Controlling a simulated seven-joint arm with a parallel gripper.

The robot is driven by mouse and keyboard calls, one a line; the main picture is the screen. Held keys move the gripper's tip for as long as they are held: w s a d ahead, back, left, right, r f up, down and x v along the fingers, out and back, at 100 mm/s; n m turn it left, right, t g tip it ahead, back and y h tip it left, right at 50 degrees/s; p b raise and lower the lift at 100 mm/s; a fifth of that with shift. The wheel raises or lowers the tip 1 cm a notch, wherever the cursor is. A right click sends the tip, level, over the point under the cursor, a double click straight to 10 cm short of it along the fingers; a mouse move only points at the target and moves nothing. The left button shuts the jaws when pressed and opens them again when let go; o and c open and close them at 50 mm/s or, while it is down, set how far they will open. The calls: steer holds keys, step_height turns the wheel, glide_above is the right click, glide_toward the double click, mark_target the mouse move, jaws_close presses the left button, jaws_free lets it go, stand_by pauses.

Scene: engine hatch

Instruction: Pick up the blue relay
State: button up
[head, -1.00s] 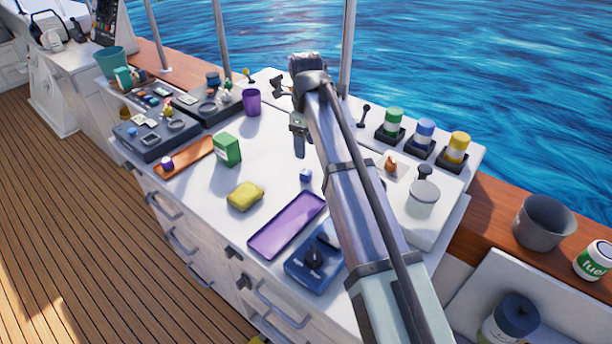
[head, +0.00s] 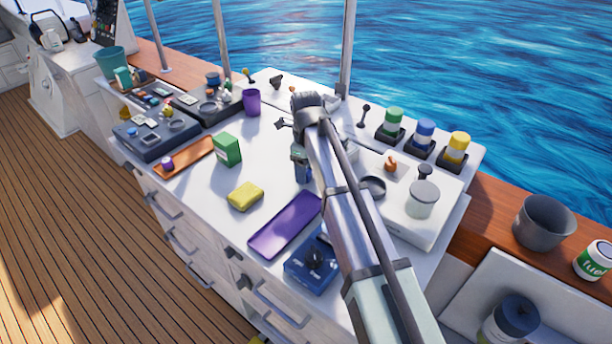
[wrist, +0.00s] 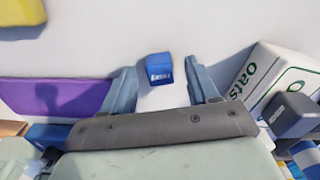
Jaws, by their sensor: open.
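The blue relay (wrist: 159,68) is a small blue block with white lettering on its near face. In the wrist view it sits on the white top, lined up between the two fingertips of my gripper (wrist: 160,74). The fingers are open, with a gap on each side of the relay. I cannot tell how far above the top the fingertips are. In the head view my gripper (head: 301,168) points down over the worktop, and the relay is hidden behind it.
A purple tray (head: 285,226) and a yellow sponge (head: 245,196) lie left of my gripper. A green box (head: 227,149) stands farther left. In the wrist view an oats box (wrist: 274,76) and a dark grey block (wrist: 291,115) are close to the right finger. A blue dial box (head: 313,262) is nearer.

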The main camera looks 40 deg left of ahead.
jaws_close()
stand_by(0.5)
steer(key=shift+r, duration=0.15)
